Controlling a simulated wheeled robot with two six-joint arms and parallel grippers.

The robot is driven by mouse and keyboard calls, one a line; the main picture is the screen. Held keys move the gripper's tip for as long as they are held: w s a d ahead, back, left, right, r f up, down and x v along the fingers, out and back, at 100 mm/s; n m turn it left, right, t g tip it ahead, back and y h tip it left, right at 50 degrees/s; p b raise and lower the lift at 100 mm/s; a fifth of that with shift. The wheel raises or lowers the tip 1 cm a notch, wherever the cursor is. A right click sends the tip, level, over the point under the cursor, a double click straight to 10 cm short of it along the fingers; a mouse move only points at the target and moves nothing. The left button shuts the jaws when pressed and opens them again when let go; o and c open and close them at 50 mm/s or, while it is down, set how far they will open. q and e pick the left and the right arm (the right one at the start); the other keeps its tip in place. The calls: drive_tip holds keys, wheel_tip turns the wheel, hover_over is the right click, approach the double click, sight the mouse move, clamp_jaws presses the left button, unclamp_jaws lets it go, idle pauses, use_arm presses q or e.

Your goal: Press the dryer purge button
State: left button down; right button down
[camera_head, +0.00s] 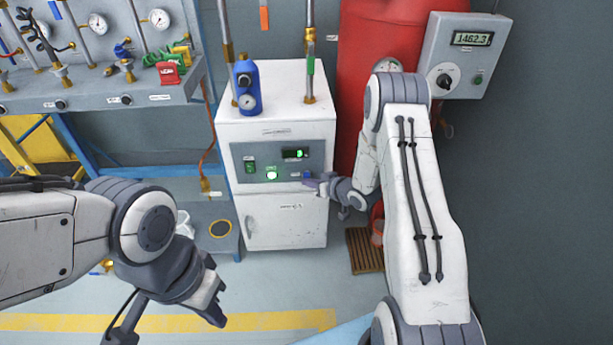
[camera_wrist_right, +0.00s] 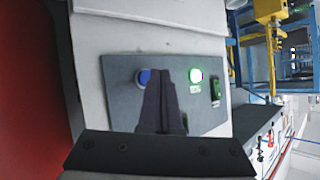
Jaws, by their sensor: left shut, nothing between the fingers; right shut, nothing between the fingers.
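The white dryer cabinet (camera_head: 287,222) stands at the middle, with a grey control panel (camera_head: 240,160). The panel carries a blue button (camera_head: 307,175) at its lower right, a lit green button (camera_head: 271,175), a green switch (camera_head: 250,166) and a small display (camera_head: 294,153). My right gripper (camera_head: 309,183) is shut and empty, its tips close to the blue button. In the right wrist view, the blue button (camera_wrist_right: 142,76) lies just left of the shut fingertips (camera_wrist_right: 174,73); contact cannot be told. My left gripper (camera_head: 218,302) is shut and empty, low above the floor.
A blue filter housing (camera_head: 246,86) and vertical pipes stand on the cabinet top. A red tank (camera_head: 367,50) is at the right, behind my right arm. A wall box (camera_head: 465,55) reads about 1462.3. A bench with gauges and valves (camera_head: 90,93) is at the left.

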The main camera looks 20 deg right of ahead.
drive_tip(key=shift+s, duration=0.15)
drive_tip(key=shift+s+a+p, duration=0.15)
drive_tip(key=shift+s+a, duration=0.1)
drive_tip(key=shift+s, duration=0.55)
drive_tip(key=shift+s+a+p, duration=0.1)
drive_tip(key=shift+s+a, duration=0.1)
drive_tip(key=shift+s, duration=0.6)
drive_tip(key=shift+s+a+p, duration=0.15)
drive_tip(key=shift+s+a, duration=0.1)
drive_tip(key=shift+s, duration=0.55)
drive_tip(key=s+a+r+n+g+h, duration=0.3)
drive_tip(key=s+a+r+g, duration=0.25)
drive_tip(key=a+r, duration=0.6)
drive_tip(key=s+a+r+n+g, duration=0.1)
drive_tip(key=s+a+r+g, duration=0.15)
drive_tip(key=s, duration=0.65)
drive_tip(key=s+a+r+n+g, duration=0.15)
drive_tip(key=s+r, duration=0.25)
drive_tip(key=s, duration=0.6)
drive_tip(key=s+a+r+g, duration=0.2)
drive_tip(key=s+a+r, duration=0.1)
drive_tip(key=s, duration=0.6)
wheel_tip(320, 180, up, 31)
drive_tip(key=p, duration=3.1)
drive_tip(key=shift+s+d+h, duration=0.3)
drive_tip(key=shift+s, duration=0.15)
